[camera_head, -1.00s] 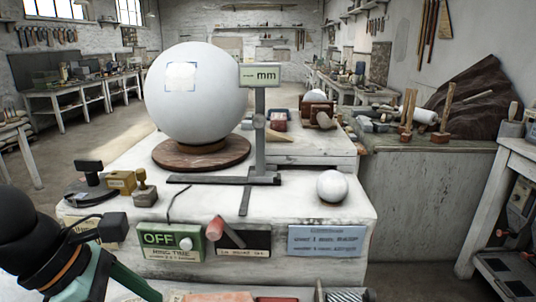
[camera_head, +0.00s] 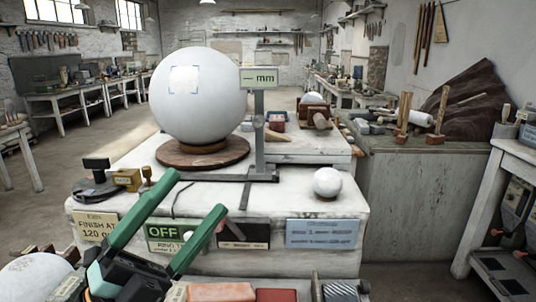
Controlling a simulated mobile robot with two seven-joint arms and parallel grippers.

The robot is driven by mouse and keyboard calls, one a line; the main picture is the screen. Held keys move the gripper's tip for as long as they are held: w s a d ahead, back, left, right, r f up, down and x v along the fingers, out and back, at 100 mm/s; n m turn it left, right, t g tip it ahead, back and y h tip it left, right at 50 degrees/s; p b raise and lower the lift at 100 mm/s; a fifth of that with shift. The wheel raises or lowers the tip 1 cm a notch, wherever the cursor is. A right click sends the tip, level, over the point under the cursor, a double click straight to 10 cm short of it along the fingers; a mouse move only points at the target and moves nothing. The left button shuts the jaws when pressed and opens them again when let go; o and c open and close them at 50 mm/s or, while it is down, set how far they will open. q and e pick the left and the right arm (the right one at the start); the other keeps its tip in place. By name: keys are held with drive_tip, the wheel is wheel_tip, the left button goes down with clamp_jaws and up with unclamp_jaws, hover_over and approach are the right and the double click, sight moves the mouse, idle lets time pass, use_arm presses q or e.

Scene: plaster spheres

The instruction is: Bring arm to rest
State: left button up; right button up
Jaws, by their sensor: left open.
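My left gripper (camera_head: 196,195) reaches in from the lower left with two long green fingers spread apart. It is open, with nothing between the fingers. The fingers pass in front of the white bench's front face, partly hiding the green OFF sign (camera_head: 162,233) and the FINISH AT sign (camera_head: 97,226). A large white sphere (camera_head: 200,110) stands on a round wooden base (camera_head: 230,152) beyond the fingers, apart from them. A gauge stand (camera_head: 259,140) with an mm display (camera_head: 259,78) is beside the sphere. My right gripper is not in view.
A small white sphere (camera_head: 327,182) sits at the bench's right. A brass-coloured block (camera_head: 126,180) and stamp-like tools are at its left, close to the fingers. Another white sphere (camera_head: 38,278) is at the lower left. Pink (camera_head: 222,292) and red blocks lie at the front edge.

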use_arm(q)
drive_tip(key=w+a+f+n+t+y, duration=0.3)
drive_tip(key=a+f+n+y, duration=0.25)
drive_tip(key=n+y, duration=0.35)
drive_tip(key=w+a+f+n+t+y, duration=0.2)
drive_tip(key=w+a+f+n+y, duration=0.2)
drive_tip(key=f+n+y, duration=0.4)
wheel_tip(320, 180, down, 11)
drive_tip(key=s+a+n+g+y, duration=0.2)
drive_tip(key=a+n+g+y, duration=0.15)
drive_tip(key=n+g, duration=0.2)
drive_tip(key=s+d+f+n+g, duration=0.1)
drive_tip(key=s+f+n+g, duration=0.3)
drive_tip(key=s+f+g, duration=1.2)
drive_tip(key=d+f+t+h+p, duration=0.1)
drive_tip(key=d+f+t, duration=0.1)
drive_tip(key=f+t, duration=0.3)
drive_tip(key=d+f+t+h, duration=0.1)
drive_tip(key=f+t, duration=0.3)
drive_tip(key=f, duration=0.4)
drive_tip(key=shift+w+d+f+t+p, duration=0.25)
drive_tip(key=shift+d+t+p, duration=0.15)
drive_tip(key=shift+d, duration=0.45)
drive_tip(key=shift+h, duration=0.25)
